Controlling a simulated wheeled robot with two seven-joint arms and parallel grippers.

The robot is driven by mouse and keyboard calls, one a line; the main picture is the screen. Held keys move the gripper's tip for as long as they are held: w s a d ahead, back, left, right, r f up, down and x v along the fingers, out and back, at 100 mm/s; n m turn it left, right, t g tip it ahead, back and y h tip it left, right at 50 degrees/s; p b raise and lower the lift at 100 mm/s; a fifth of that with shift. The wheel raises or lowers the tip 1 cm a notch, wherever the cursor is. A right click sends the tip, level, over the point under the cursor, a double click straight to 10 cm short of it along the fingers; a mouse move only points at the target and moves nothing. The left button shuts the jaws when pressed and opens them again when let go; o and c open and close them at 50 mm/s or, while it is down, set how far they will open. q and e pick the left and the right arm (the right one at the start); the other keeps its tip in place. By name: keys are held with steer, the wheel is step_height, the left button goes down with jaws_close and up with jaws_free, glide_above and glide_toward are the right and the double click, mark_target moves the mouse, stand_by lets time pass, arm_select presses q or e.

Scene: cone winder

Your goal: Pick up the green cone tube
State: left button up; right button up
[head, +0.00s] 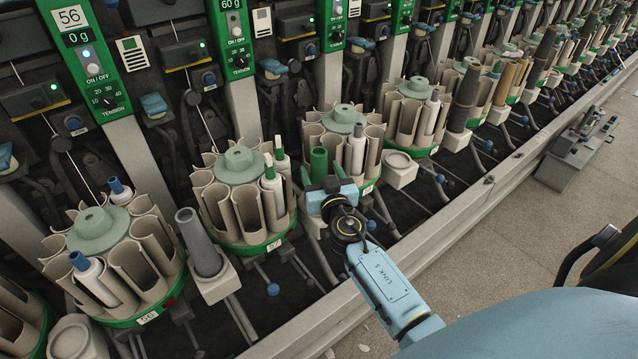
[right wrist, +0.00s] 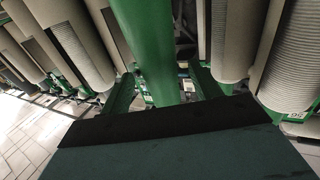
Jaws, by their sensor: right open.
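The green cone tube (head: 318,163) stands upright in front of a round carousel of beige pockets, and its lower part is hidden behind my gripper. My right gripper (head: 328,187) is right at the tube, on its near side. In the right wrist view the tube (right wrist: 150,48) runs down between the two fingers of the gripper (right wrist: 163,90), with a finger on each side. The jaws are open, and I cannot tell whether either finger touches the tube. My left gripper is not in view.
Carousels with bobbins flank the tube, including one (head: 238,165) at left and one (head: 344,119) behind. A grey cone (head: 200,243) stands on a holder at left. An empty holder (head: 399,168) is at right. A long rail (head: 440,240) edges the machine; a grey block (head: 578,150) stands beyond.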

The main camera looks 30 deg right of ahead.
steer(key=shift+x, duration=1.2)
steer(key=c, duration=1)
